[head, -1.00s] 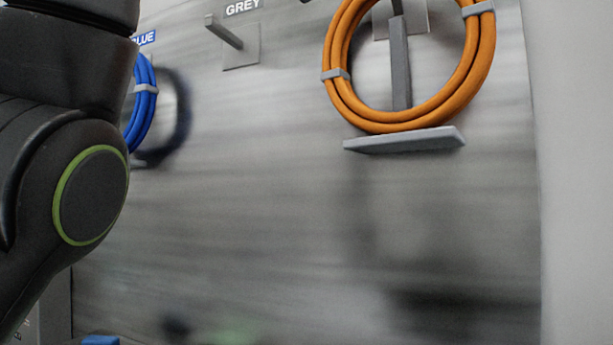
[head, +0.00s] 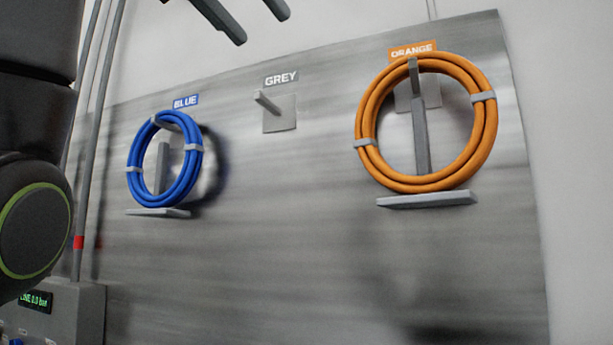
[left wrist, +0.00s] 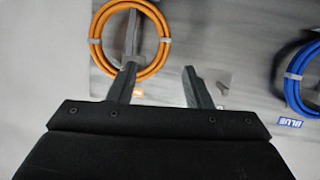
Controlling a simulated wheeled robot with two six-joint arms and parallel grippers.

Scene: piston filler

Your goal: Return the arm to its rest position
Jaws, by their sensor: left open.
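My left gripper (head: 262,28) shows at the top edge of the head view, its two fingers apart with nothing between them. In the left wrist view its fingers (left wrist: 157,68) are also spread and empty, overlapping the lower part of the orange hose coil (left wrist: 98,42) in the picture. A dark link of my arm fills the left edge of the head view. My right gripper is in neither view.
A blue coil (head: 135,160) and an orange coil (head: 490,130) hang on the metal wall panel (head: 300,230). The GREY peg (head: 268,103) between them is bare. A grey box with a green display (head: 35,301) stands lower left, beside vertical pipes (head: 92,130).

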